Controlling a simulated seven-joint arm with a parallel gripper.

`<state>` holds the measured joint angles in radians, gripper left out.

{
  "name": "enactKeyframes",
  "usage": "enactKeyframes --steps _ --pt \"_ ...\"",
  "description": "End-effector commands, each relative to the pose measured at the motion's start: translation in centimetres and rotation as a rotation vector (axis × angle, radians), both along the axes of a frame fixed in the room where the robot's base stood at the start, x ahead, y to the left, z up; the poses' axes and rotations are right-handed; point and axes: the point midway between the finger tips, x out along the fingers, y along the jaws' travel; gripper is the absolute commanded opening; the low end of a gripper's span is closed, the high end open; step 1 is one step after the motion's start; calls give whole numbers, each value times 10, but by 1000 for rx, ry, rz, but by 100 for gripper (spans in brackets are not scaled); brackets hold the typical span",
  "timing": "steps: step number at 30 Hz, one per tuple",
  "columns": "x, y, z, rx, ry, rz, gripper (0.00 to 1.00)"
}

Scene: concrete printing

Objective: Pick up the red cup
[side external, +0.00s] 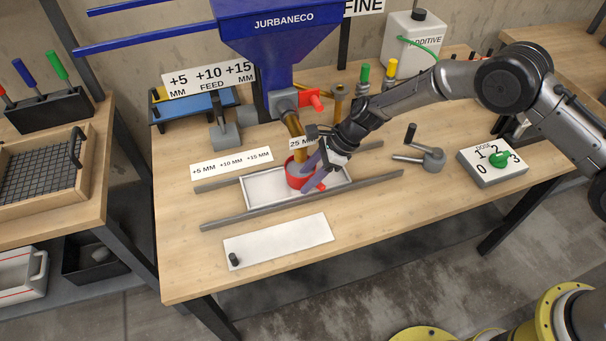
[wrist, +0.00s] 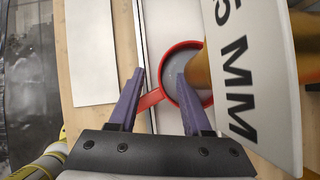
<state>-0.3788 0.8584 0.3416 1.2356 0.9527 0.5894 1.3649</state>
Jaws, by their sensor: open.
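The red cup (side external: 291,180) stands upright in a shallow pale tray (side external: 262,194), under the brass nozzle (side external: 294,124). Grey material shows inside it. In the wrist view the round red rim (wrist: 167,58) is partly covered by the nozzle and the right finger. Its red handle (wrist: 150,99) points down-left, between my fingers. My gripper (wrist: 160,75) is open, with one purple finger left of the cup and the other overlapping its opening in view. In the side view my gripper (side external: 317,168) is at the cup's right side. Contact cannot be told.
A white "25 MM" sign (side external: 301,143) hangs close to my gripper and fills the right of the wrist view (wrist: 245,85). Grey rails (side external: 310,202) flank the tray. A crank (side external: 428,158) and a dial box (side external: 491,166) stand right. A white plate (side external: 280,241) lies in front.

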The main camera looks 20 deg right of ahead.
Motion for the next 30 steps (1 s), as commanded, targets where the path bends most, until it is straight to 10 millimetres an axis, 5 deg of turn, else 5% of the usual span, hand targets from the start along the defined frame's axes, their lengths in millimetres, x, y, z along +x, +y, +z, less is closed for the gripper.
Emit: enactKeyframes --steps 5,14,30 --pt "0 0 0 0 -1 1 49" --pt "0 0 0 0 0 0 0" --pt "-1 -1 -2 -2 4 1 0"
